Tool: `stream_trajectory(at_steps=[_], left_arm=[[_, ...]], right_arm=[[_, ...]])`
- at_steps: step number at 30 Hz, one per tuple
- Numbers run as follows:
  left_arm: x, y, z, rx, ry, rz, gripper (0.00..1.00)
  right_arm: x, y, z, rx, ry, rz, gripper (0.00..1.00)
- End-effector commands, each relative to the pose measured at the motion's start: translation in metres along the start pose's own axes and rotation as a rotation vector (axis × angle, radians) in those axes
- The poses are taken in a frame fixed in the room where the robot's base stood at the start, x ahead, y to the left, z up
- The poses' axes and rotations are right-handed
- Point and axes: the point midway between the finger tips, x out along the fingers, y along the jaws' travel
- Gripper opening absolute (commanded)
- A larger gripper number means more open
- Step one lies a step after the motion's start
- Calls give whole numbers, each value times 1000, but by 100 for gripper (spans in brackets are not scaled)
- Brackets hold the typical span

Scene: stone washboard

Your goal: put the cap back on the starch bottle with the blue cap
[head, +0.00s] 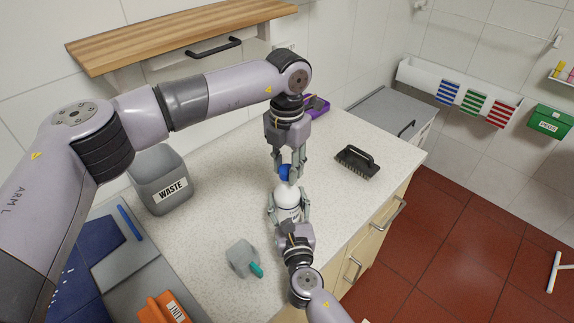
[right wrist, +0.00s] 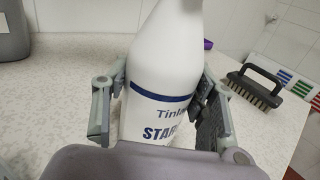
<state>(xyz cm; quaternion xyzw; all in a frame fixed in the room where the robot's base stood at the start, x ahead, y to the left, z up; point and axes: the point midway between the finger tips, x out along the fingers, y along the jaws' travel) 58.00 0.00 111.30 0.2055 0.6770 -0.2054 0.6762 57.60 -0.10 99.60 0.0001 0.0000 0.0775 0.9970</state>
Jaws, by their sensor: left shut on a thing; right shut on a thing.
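The white starch bottle (head: 288,196) stands upright on the worktop; in the right wrist view its label (right wrist: 160,112) faces the camera and its top is cut off. My right gripper (head: 288,208) is shut around the bottle's body; its fingers also show on both sides of the bottle in the right wrist view (right wrist: 160,105). The blue cap (head: 284,172) is at the bottle's top. My left gripper (head: 288,170) points straight down and is shut on the cap. The fingers partly hide the cap, and I cannot tell whether it is seated on the neck.
A grey waste bin (head: 160,182) stands at the left. A black-handled brush (head: 357,161) lies right of the bottle. A purple tray (head: 317,106) is behind my left gripper. A grey container with a teal part (head: 242,258) is at the front left. The worktop between them is clear.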

Motion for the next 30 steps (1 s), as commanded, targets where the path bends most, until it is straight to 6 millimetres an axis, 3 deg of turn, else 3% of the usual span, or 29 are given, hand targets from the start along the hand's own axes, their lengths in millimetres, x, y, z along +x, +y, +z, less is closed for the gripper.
stream_trajectory(at_steps=[3, 7, 11, 12, 18, 21, 30], left_arm=[[0, 0, 0, 244, 0, 0, 0], [0, 0, 0, 429, 1, 0, 0], [0, 0, 0, 419, 1, 0, 0], [0, 0, 0, 418, 1, 0, 31], [0, 0, 0, 417, 1, 0, 44], [0, 0, 0, 417, 0, 0, 49], [-2, 0, 0, 417, -1, 0, 49]], right_arm=[[0, 0, 0, 1, 0, -1, 0], [0, 0, 0, 1, 0, -1, 0], [0, 0, 0, 1, 0, -1, 0], [0, 0, 0, 1, 0, -1, 0], [0, 0, 0, 1, 0, -1, 0], [0, 0, 0, 1, 0, -1, 0], [0, 0, 0, 0, 0, 0, 0]])
